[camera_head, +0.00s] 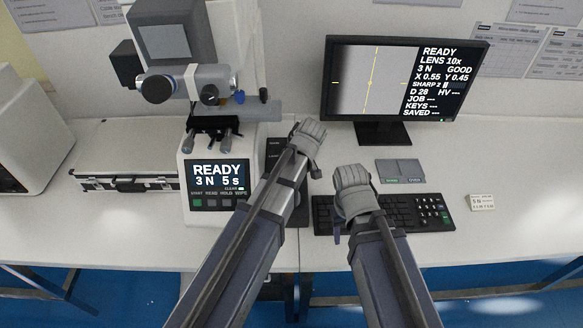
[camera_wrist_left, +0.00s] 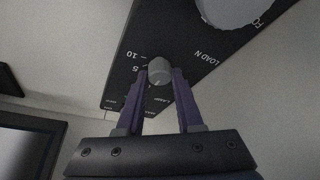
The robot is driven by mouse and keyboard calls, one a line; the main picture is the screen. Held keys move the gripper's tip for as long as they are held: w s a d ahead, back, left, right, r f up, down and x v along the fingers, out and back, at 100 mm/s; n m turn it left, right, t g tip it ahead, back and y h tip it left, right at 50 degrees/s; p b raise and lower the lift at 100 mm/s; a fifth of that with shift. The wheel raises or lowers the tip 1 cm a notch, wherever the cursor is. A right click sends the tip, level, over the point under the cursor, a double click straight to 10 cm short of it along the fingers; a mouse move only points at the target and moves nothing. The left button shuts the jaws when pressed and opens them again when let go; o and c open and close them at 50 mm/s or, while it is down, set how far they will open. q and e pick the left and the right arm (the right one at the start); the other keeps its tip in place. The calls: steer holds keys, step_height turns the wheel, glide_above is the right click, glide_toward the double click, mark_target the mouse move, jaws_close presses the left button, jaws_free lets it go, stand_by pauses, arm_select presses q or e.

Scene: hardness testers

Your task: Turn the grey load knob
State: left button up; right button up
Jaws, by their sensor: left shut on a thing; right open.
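The grey load knob (camera_wrist_left: 159,70) shows in the left wrist view on a black panel (camera_wrist_left: 130,75) with white marks reading LOAD N, 5 and 10. My left gripper (camera_wrist_left: 160,86) has its two purple fingers on either side of the knob and is shut on it. In the head view, the left gripper (camera_head: 308,138) is over the dark control box (camera_head: 275,147); its arm hides much of the box and the knob. My right gripper (camera_head: 351,205) is open over the left part of the keyboard (camera_head: 408,212), its fingertips mostly hidden.
The tester (camera_head: 205,95) stands left of the control box, its screen (camera_head: 217,175) reading READY 3 N 5 s. A monitor (camera_head: 400,80) stands behind. A larger pale dial (camera_wrist_left: 235,8) is near the knob.

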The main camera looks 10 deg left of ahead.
arm_select(q)
jaws_close()
steer(key=shift+m, duration=0.3)
steer(key=m+h, duration=0.1)
steer(key=m, duration=0.1)
steer(key=shift+s+a+m+t, duration=0.1)
steer(key=shift+s+m+t, duration=0.05)
steer(key=shift+m+t, duration=0.25)
steer(key=shift+m+h, duration=0.8)
steer(key=shift+m, duration=1.3)
steer(key=o, duration=0.8)
jaws_free()
steer(key=shift+t, duration=0.3)
steer(key=shift+r, duration=0.1)
